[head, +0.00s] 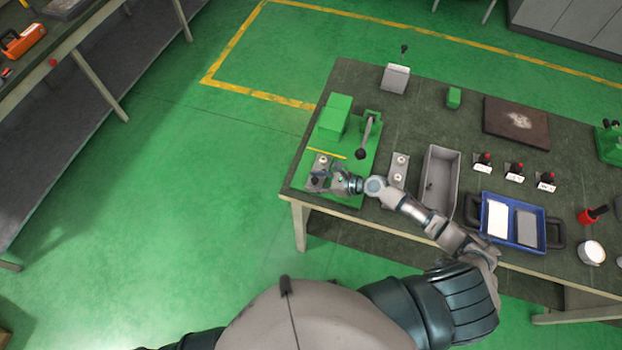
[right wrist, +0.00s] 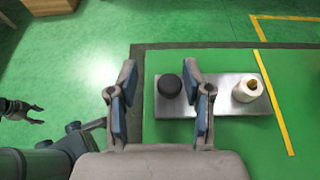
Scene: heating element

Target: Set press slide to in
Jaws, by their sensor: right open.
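The green press (head: 336,115) stands at the left end of the table, with a lever ending in a black knob. Its slide (head: 318,172) is a grey metal plate on the green base, near the table's front left corner. In the right wrist view the slide (right wrist: 218,95) carries a black knob (right wrist: 168,86) at its left end and a white cylinder with a brass-coloured top (right wrist: 248,88) at its right. My right gripper (right wrist: 165,98) is open, its fingers either side of the black knob; contact cannot be told. A dark two-fingered shape (right wrist: 36,113), possibly my left gripper, is at the left edge.
A grey plate with white pieces (head: 398,168) lies right of the press, then a grey open bin (head: 425,195) and a blue tray (head: 482,222). My right arm passes over the table's front. Open green floor lies to the left.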

